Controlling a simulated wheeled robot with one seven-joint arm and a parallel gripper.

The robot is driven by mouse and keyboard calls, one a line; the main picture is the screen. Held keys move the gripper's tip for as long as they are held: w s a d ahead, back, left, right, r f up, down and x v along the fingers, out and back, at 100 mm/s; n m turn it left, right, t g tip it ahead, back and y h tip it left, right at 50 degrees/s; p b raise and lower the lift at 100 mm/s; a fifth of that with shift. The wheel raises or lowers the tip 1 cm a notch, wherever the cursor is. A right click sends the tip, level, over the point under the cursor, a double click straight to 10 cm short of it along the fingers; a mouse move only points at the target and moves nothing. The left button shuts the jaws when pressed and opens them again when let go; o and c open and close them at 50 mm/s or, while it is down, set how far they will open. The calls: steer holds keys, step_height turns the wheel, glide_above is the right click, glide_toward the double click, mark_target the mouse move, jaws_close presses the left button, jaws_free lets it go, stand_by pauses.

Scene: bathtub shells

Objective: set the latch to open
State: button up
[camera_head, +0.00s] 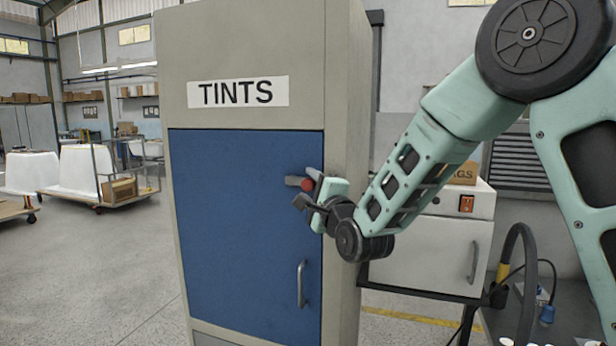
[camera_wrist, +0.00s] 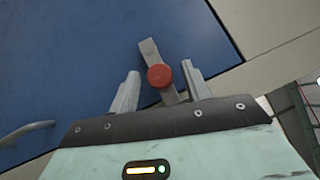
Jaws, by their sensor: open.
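The latch (camera_head: 294,181) is a short grey bar with a red round knob (camera_head: 307,185), mounted near the right edge of a blue door (camera_head: 235,230). In the head view the bar lies roughly level, and part of it is hidden by my gripper. In the wrist view the latch bar (camera_wrist: 150,52) and the red knob (camera_wrist: 160,76) show between my fingers. My gripper (camera_head: 312,190) is at the latch. In the wrist view my gripper (camera_wrist: 160,88) is open, with one finger on each side of the knob and a visible gap to each finger.
The door belongs to a grey cabinet labelled TINTS (camera_head: 238,93). A vertical door handle (camera_head: 301,284) sits below the latch. A white cabinet (camera_head: 430,240) with a red switch stands at the right, near a black hose (camera_head: 520,260). Open floor (camera_head: 110,270) lies at the left.

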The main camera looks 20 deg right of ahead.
steer(key=shift+x, duration=0.75)
jaws_close()
